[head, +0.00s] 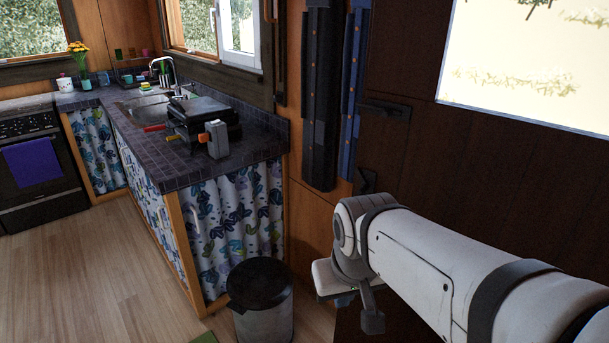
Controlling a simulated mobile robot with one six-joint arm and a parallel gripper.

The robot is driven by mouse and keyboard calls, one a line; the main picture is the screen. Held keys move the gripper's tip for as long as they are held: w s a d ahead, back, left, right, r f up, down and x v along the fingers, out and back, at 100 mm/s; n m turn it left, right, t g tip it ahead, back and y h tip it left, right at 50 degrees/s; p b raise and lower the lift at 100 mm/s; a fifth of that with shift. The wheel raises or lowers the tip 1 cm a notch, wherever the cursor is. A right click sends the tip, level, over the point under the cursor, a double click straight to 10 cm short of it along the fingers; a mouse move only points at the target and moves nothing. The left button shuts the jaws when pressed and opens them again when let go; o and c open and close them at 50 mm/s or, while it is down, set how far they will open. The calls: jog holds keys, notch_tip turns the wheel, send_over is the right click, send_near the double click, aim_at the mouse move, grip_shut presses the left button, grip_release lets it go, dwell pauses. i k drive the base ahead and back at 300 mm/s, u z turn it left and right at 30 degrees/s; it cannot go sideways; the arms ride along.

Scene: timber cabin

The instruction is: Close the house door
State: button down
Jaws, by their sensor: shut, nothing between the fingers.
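The house door (415,170) is the dark brown panel on the right, with a bright window in its upper part. A dark lever handle (385,109) and a smaller dark latch piece (367,182) sit near its left edge. I cannot tell whether a gap remains between door and frame. My white arm reaches in from the lower right, in front of the door's lower part. My gripper (372,321) is shut and empty, pointing down below the handle. The arm hides much of the lower door.
A tiled kitchen counter (185,172) with a patterned curtain stands at left of the door. A metal bin (262,318) with a dark lid stands on the floor close to my gripper's left. A stove (42,170) is at far left. Open wooden floor lies at lower left.

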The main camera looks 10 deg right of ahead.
aim_at(523, 188)
jog(key=z, duration=4.8)
jog(key=i, duration=0.1)
jog(key=u, duration=3.3)
jog(key=k, duration=0.65)
jog(key=u, duration=0.25)
jog(key=i, duration=1.2)
jog(key=z, duration=0.05)
